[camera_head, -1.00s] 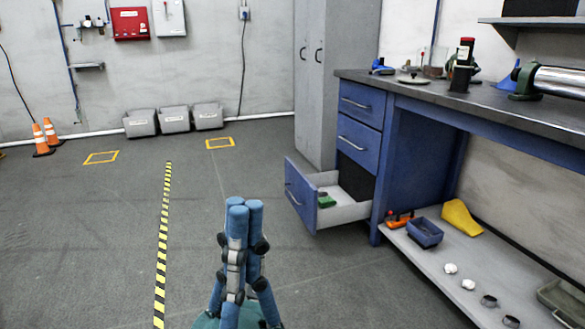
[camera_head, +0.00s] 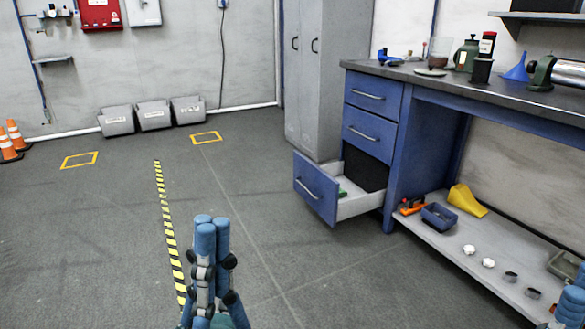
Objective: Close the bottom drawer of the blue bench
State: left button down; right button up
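The blue bench (camera_head: 428,140) stands at the right, with a stack of drawers at its left end. Its bottom drawer (camera_head: 316,189) is pulled out, with a blue front, a bar handle and grey-white sides. A green item (camera_head: 342,192) lies inside, mostly hidden by the front. The two upper drawers (camera_head: 371,92) are shut. My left gripper (camera_head: 211,226) is at the bottom centre, left of the drawer and apart from it. Its blue fingers point up, bunched together, with nothing seen between them. My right gripper (camera_head: 571,300) shows only partly at the bottom right edge; its state is unclear.
A grey cabinet (camera_head: 313,80) stands behind the drawers. The bench's lower shelf (camera_head: 455,240) holds a blue bin (camera_head: 439,217), a yellow scoop (camera_head: 466,200) and small items. Grey bins (camera_head: 152,116) line the back wall. The floor (camera_head: 265,230) before the drawer is clear.

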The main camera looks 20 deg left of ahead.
aim_at(319, 185)
jog(key=i+j, duration=0.2)
jog(key=j, duration=0.15)
jog(key=i+j+z, duration=0.1)
jog(key=j, duration=0.25)
jog(key=i+j, duration=0.5)
jog(key=j, duration=0.2)
jog(key=z, duration=0.05)
